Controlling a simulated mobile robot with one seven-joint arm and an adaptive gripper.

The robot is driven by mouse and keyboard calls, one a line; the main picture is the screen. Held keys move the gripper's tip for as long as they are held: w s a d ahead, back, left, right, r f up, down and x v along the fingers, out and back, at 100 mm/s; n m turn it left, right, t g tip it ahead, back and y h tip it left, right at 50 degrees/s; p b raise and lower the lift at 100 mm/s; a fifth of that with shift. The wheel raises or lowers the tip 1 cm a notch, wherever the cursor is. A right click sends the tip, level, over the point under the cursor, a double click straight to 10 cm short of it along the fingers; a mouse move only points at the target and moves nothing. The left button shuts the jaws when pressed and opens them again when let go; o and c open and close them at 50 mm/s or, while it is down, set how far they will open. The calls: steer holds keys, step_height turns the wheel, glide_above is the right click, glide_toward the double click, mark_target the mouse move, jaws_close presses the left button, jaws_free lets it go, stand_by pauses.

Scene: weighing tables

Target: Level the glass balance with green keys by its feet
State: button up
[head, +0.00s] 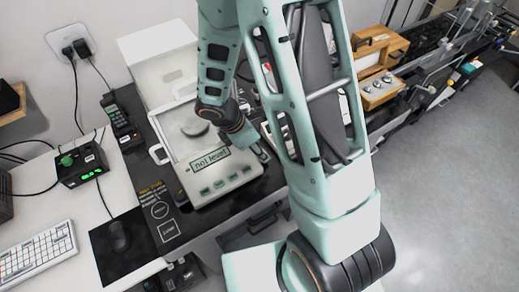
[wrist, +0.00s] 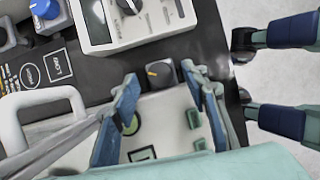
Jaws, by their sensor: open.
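The glass balance (head: 225,178) stands on a dark mat in the head view, with green keys on its front and a display (head: 210,159) that appears to read "not level". My gripper (head: 262,153) is at its right side, partly hidden by my arm. In the wrist view my gripper (wrist: 166,88) is open, its two fingers over the white balance body (wrist: 165,108). A dark foot knob (wrist: 160,73) with a yellow mark sits at the balance's edge, between the fingertips and apart from them. A green key (wrist: 193,118) and a round green-ringed spot (wrist: 130,124) show nearby.
A grey-white instrument with a dial (wrist: 128,5) stands close beyond the knob. A white handle (wrist: 45,98) lies left of the fingers. In the head view a black device with green lights (head: 82,165) and a keyboard (head: 38,252) are at left, and a wooden box (head: 380,45) at right.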

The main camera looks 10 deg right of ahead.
steer(key=shift+w+d+f, duration=0.1)
steer(key=shift+d+f, duration=0.15)
steer(key=shift+f, duration=0.4)
jaws_close()
steer(key=shift+m, duration=0.7)
jaws_free()
steer(key=shift+g, duration=0.3)
steer(key=v, duration=1.2)
steer(key=shift+a, duration=0.15)
